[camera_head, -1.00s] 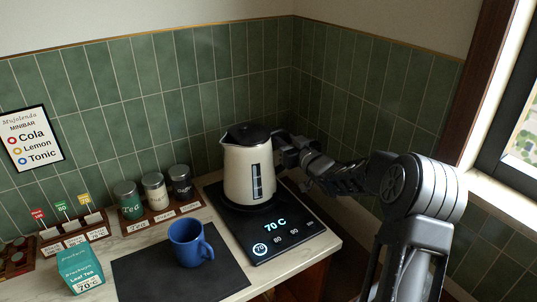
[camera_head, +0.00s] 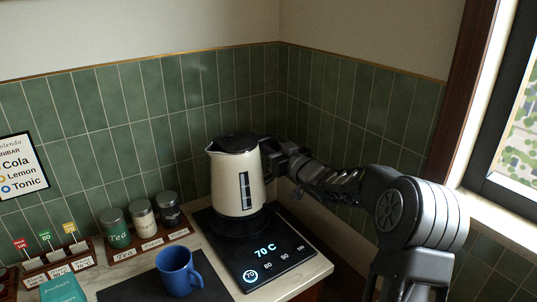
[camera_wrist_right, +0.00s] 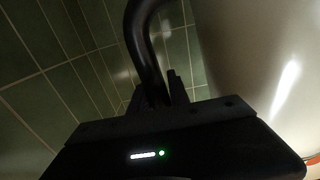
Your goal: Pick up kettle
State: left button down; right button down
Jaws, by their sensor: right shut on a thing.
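The cream kettle (camera_head: 228,188) with a black lid and dark level window is upright, a little above its black heating base (camera_head: 285,262). The base's round seat (camera_head: 240,226) shows beneath it. My right gripper (camera_head: 272,158) is at the kettle's right side, shut on its handle, with the fingers partly hidden. In the right wrist view the dark curved handle (camera_wrist_right: 145,42) runs down between the fingers (camera_wrist_right: 165,92), with the pale kettle body (camera_wrist_right: 255,60) to the right. My left gripper is not in view.
A blue mug (camera_head: 176,273) stands on a dark mat (camera_head: 215,292) in front. Several canisters stand in a wooden rack (camera_head: 150,247) left of the base. The tiled walls (camera_head: 320,110) meet in a corner close behind the kettle. A window (camera_head: 510,150) is at the right.

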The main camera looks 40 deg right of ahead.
jog(key=shift+r, duration=2.6)
